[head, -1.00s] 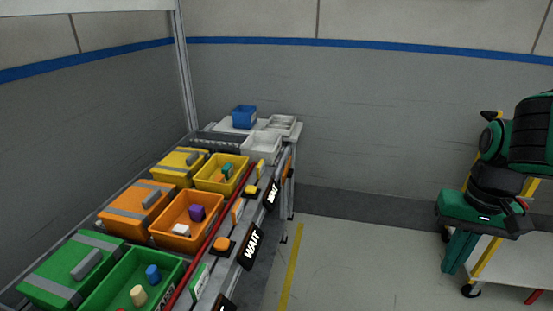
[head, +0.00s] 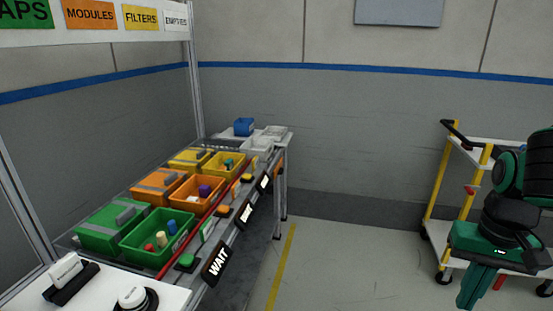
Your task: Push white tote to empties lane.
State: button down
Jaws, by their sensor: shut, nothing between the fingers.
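A white tote (head: 257,146) sits at the far end of the sloped rack, beyond the open yellow tote. A second white tote (head: 276,132) sits behind it; I cannot tell which one the task means. The sign EMPTIES (head: 176,20) hangs at the right end of the overhead sign board, after MODULES and FILTERS. The empties lane's bed is small and partly hidden by the totes. My gripper (head: 468,303) is at the lower right, pointing down, shut and empty, far from the totes and over the floor side.
Green (head: 155,256), orange (head: 197,204) and yellow (head: 227,174) open totes with parts stand along the rack, lidded ones behind them. A blue tote (head: 244,127) is at the far end. A cart (head: 434,190) stands right; mid-floor is clear.

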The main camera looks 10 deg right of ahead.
aim_at(263, 147)
jog(key=z, duration=0.3)
jog(key=i, duration=0.75)
jog(key=z, duration=0.45)
jog(key=i, duration=2.25)
jog(key=u, duration=0.95)
jog(key=i, duration=0.5)
jog(key=u, duration=0.35)
